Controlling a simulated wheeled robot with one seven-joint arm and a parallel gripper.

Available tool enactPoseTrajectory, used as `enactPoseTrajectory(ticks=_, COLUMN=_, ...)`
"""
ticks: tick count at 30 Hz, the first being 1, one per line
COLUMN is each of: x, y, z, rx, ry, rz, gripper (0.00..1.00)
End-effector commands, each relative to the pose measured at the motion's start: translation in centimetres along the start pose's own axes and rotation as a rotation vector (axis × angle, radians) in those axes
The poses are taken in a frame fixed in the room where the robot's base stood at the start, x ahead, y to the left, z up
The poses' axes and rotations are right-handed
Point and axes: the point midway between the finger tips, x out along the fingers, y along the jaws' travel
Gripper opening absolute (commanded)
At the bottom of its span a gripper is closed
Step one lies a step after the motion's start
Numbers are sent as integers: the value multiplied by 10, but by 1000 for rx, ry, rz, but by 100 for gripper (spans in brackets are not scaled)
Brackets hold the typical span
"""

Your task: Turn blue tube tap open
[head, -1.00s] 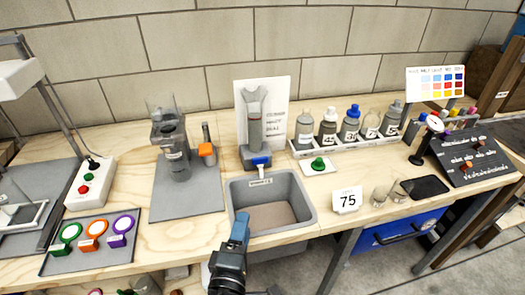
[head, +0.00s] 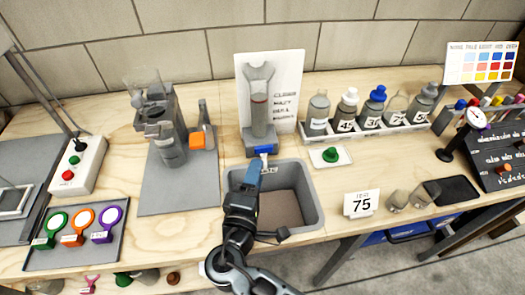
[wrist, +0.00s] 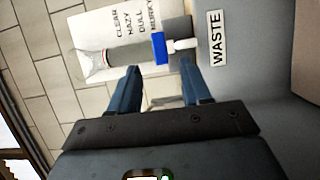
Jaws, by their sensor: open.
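A tall clear tube (head: 258,105) with a flared top and a red line stands upright in front of a white card at the back of the bench. The blue tap (head: 262,149) is at its foot, above the back edge of the grey sink (head: 315,207). In the wrist view the blue tap (wrist: 159,47) has a white piece on its right side. My gripper (head: 257,168) is over the sink, just in front of the tap. Its blue fingers (wrist: 158,72) are open and empty, with the tap just beyond the tips. Contact cannot be told.
A WASTE label (wrist: 217,38) is on the sink side. A rack of bottles (head: 368,133) and a green knob on a white plate (head: 330,156) are to the right. A card reading 75 (head: 361,204) stands beside the sink. A grey device (head: 163,130) is to the left.

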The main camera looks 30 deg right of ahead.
Motion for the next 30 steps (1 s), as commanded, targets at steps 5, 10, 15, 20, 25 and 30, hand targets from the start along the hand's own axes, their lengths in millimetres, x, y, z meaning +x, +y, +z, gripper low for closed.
enactPoseTrajectory(ticks=5, x=29, y=2, z=1, rx=-1, ry=-4, rz=0, gripper=48)
enactPoseTrajectory(ticks=10, x=52, y=1, z=0, rx=0, ry=-2, rz=-1, gripper=48)
enactPoseTrajectory(ticks=15, x=63, y=0, z=0, rx=0, ry=-1, rz=-1, gripper=48)
enactPoseTrajectory(ticks=20, x=64, y=0, z=0, rx=0, ry=0, rz=-1, gripper=48)
enactPoseTrajectory(ticks=25, x=64, y=0, z=0, rx=0, ry=0, rz=-1, gripper=43)
enactPoseTrajectory(ticks=30, x=64, y=0, z=0, rx=0, ry=0, rz=-1, gripper=27)
